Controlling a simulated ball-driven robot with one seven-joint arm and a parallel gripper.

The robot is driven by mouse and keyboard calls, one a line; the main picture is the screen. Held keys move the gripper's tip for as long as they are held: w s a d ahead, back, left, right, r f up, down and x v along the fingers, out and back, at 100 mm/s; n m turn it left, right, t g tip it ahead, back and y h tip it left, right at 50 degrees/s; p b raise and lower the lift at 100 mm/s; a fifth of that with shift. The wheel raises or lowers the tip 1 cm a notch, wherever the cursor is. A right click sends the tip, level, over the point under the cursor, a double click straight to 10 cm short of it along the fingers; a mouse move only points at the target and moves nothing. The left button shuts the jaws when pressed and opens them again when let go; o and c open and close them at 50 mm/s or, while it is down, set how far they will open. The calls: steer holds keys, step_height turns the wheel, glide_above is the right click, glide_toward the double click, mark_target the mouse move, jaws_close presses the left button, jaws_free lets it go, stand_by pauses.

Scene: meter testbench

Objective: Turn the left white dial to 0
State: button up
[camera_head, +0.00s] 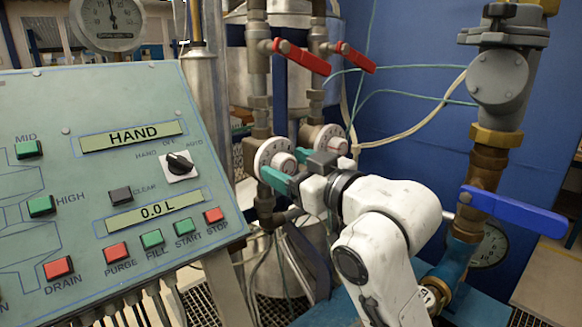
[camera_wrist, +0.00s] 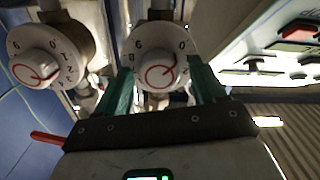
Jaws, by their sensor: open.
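The left white dial (camera_head: 266,152) is on a pipe beside the control panel. In the wrist view the same dial (camera_wrist: 160,47) sits between my green fingers, with numbers on its rim, including a 0 at upper right, and a red mark on its raised centre knob (camera_wrist: 160,73). My gripper (camera_head: 284,168) is at this dial, its fingers open on either side of the knob; I cannot tell whether they touch it. In the wrist view the gripper (camera_wrist: 160,75) reaches up from below. The right white dial (camera_head: 329,139) also shows at left in the wrist view (camera_wrist: 35,66).
Red valve levers (camera_head: 302,57) are above the dials. The control panel (camera_head: 90,195) with buttons and a rotary switch stands close at left. A blue-handled valve (camera_head: 515,211) on a brass pipe is to the right of my arm. Thin cables hang behind the dials.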

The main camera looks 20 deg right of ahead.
steer(key=p+v, duration=0.2)
steer(key=v, duration=0.8)
steer(key=shift+s, duration=0.4)
steer(key=shift+d, duration=0.1)
